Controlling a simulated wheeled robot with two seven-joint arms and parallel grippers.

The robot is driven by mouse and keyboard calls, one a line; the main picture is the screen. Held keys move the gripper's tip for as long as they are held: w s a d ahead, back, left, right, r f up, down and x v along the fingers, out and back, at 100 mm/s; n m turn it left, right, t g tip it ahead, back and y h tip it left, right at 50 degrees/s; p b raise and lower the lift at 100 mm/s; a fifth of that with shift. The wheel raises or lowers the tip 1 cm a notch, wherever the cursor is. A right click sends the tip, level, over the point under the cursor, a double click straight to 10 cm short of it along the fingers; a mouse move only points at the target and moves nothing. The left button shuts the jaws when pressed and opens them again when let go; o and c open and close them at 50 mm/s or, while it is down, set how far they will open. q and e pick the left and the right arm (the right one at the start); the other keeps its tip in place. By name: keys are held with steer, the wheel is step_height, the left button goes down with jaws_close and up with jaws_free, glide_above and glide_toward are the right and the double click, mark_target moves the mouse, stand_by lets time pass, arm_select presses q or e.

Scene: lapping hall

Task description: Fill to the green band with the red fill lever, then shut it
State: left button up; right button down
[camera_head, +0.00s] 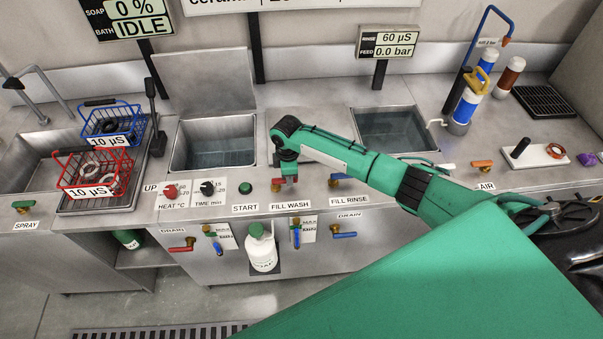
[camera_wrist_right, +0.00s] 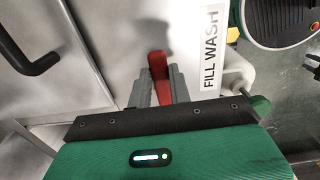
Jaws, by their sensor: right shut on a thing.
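The red fill lever (camera_wrist_right: 158,66) over the FILL WASH label shows in the wrist view between the fingers of my right gripper (camera_wrist_right: 160,88), which is shut on it. In the head view, my right gripper (camera_head: 287,168) reaches down to the front of the counter and mostly hides the lever. The wash tank (camera_head: 214,127), left of the gripper, holds dark water with its surface below the rim. I cannot make out a green band on its walls. My left gripper is not in view.
A second tank (camera_head: 396,112) with water lies to the right, partly behind my arm. A blue fill lever (camera_head: 341,177) sits right of the gripper. Red (camera_head: 96,185) and blue (camera_head: 112,124) baskets stand at the left sink. A white jug (camera_head: 262,250) is below the counter.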

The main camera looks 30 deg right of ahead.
steer(key=shift+r, duration=0.1)
stand_by(0.3)
steer(key=c, duration=1.3)
jaws_free()
step_height(320, 180, up, 14)
steer(key=b, duration=0.3)
